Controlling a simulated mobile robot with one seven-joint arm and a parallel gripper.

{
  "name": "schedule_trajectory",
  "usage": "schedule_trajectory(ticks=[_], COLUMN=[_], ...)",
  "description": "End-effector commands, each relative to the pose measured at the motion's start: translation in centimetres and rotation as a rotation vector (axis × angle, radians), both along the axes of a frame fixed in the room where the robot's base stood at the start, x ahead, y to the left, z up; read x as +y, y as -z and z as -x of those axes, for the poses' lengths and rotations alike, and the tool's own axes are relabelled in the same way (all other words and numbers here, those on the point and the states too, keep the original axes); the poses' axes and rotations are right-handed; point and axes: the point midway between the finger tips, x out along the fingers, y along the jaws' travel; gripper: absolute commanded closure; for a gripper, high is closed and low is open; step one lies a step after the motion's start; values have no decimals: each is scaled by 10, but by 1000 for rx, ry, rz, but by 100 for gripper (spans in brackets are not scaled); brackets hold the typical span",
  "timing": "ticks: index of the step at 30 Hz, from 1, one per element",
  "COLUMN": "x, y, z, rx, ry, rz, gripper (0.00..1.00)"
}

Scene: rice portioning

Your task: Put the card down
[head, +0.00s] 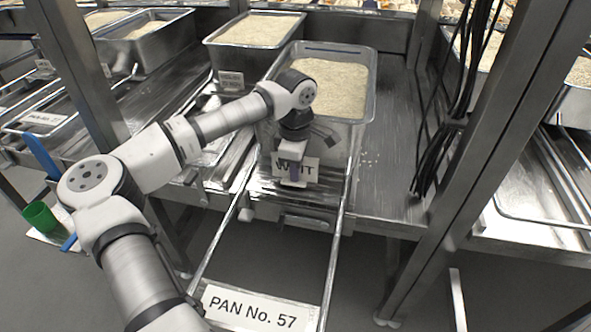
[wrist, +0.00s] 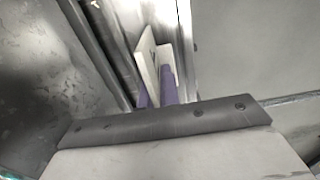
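The white card (head: 310,170) shows in the head view with dark letters that look like "WAIT". It stands upright in front of the near wall of a rice pan (head: 370,90), above the metal shelf's front edge. My gripper (head: 294,178) points down at the card, and one finger covers its middle letters. In the wrist view the card (wrist: 147,60) is a narrow white strip with a dark mark, seen nearly edge-on between the purple-padded fingers (wrist: 157,88). The fingers look closed on it. Whether its lower edge touches anything is hard to tell.
Two rails run forward from the shelf to a "PAN No. 57" label (head: 253,308). Another rice pan (head: 217,55) stands behind left. A metal post (head: 470,150) with dark cables (head: 450,110) rises at right.

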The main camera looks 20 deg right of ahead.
Motion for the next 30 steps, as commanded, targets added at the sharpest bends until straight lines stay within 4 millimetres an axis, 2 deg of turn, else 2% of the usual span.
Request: schedule_trajectory(ticks=[2,12,13,17,26,30], x=[0,0,0,0,0,0], y=[6,10,9,8,7,-3], z=[0,0,0,0,0,-1], rx=[1,0,0,0,0,-4], ry=[0,0,0,0,0,-1], rz=[0,0,0,0,0,0], gripper=[100,100,92,75,74,74])
